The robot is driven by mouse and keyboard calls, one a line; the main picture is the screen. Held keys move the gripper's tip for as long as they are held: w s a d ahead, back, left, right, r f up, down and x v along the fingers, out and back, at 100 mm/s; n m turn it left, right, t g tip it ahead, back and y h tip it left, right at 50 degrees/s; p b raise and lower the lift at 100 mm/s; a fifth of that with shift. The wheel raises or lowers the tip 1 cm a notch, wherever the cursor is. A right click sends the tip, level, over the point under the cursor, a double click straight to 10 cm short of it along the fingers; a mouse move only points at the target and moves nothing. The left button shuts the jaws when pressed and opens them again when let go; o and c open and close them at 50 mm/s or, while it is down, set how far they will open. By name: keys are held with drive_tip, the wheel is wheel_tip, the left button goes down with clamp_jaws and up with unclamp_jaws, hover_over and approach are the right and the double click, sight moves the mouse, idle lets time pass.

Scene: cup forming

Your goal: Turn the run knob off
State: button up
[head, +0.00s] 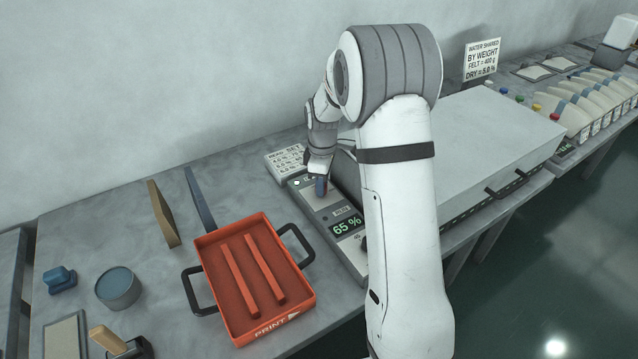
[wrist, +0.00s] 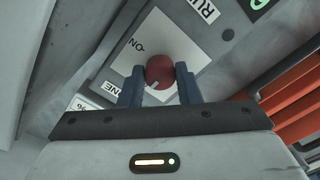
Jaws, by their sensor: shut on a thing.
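The run knob (wrist: 160,71) is round and dark red with a pale pointer mark, seen in the wrist view on a light plate (wrist: 197,53) with partly hidden lettering. The letters "ON" show to its left and "RUN" to its upper right. My gripper (wrist: 160,82) has its two blue fingers on either side of the knob, shut on it. The pointer mark faces down-left in the wrist view, away from "ON". In the head view my gripper (head: 321,186) is over the control panel (head: 343,238), and the knob is mostly hidden by the fingers.
A display on the panel reads 65 % (head: 347,226). An orange tray (head: 303,306) with two bars stands left of the panel. A large grey-lidded box (head: 490,125) stands to the right, behind my arm. A small sign (head: 285,160) stands behind the panel.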

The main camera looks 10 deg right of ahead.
drive_tip(key=shift+s+a, duration=0.1)
drive_tip(key=shift+a, duration=0.1)
drive_tip(key=o, duration=0.9)
drive_tip(key=shift+c, duration=0.2)
drive_tip(key=shift+o, duration=0.6)
wheel_tip(320, 180, up, 8)
drive_tip(key=shift+f, duration=0.1)
